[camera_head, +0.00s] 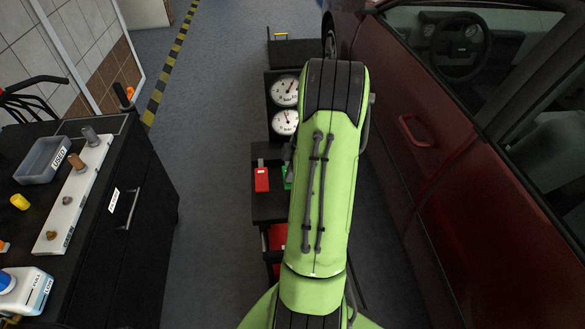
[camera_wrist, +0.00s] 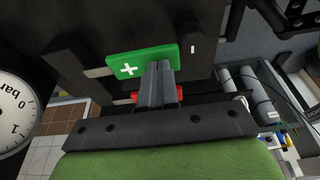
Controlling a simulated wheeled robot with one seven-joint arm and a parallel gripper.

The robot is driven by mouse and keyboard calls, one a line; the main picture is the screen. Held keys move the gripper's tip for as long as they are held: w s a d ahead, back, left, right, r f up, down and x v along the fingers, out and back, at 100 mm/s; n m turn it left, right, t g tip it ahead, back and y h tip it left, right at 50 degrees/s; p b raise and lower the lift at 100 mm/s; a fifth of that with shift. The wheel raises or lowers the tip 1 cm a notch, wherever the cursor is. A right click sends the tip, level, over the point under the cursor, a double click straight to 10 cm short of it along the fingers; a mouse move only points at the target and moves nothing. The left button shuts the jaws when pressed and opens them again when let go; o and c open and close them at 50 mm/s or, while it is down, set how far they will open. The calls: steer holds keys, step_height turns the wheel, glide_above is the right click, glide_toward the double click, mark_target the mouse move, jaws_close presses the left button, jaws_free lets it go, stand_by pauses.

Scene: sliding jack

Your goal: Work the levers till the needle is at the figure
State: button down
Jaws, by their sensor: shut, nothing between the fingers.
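The jack's dark unit carries two round white gauges, an upper one (camera_head: 285,90) and a lower one (camera_head: 285,122). The upper needle points up and to the right, the lower one up and slightly left; the figures are too small to read. A red lever (camera_head: 261,180) stands in front of them. A green lever (camera_head: 288,178) beside it is mostly hidden by my arm. In the wrist view the green lever (camera_wrist: 130,66) shows a white plus. My gripper (camera_wrist: 160,67) is shut and empty, its tips at the green lever's edge; I cannot tell whether they touch. Red shows behind the fingers.
A red car (camera_head: 430,190) stands close on the right of my arm. A black cabinet (camera_head: 140,220) at the left bears a grey tray (camera_head: 42,160) and a white rack with several knobs. Grey floor lies free between cabinet and jack.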

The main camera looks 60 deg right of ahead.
steer(key=f+b, duration=0.1)
steer(key=b, duration=0.2)
steer(key=shift+f+h, duration=0.2)
steer(key=shift+h, duration=0.1)
steer(key=b, duration=0.1)
steer(key=f+t+b, duration=0.1)
steer(key=b, duration=0.1)
steer(key=shift+s+a+h, duration=0.25)
steer(key=shift+h, duration=0.15)
steer(key=b, duration=0.2)
steer(key=shift+f+t+b, duration=0.3)
steer(key=shift+s+a+f, duration=0.1)
steer(key=shift+s+a, duration=0.05)
steer(key=shift+a, duration=0.05)
steer(key=shift+s+f, duration=0.1)
stand_by(5.9)
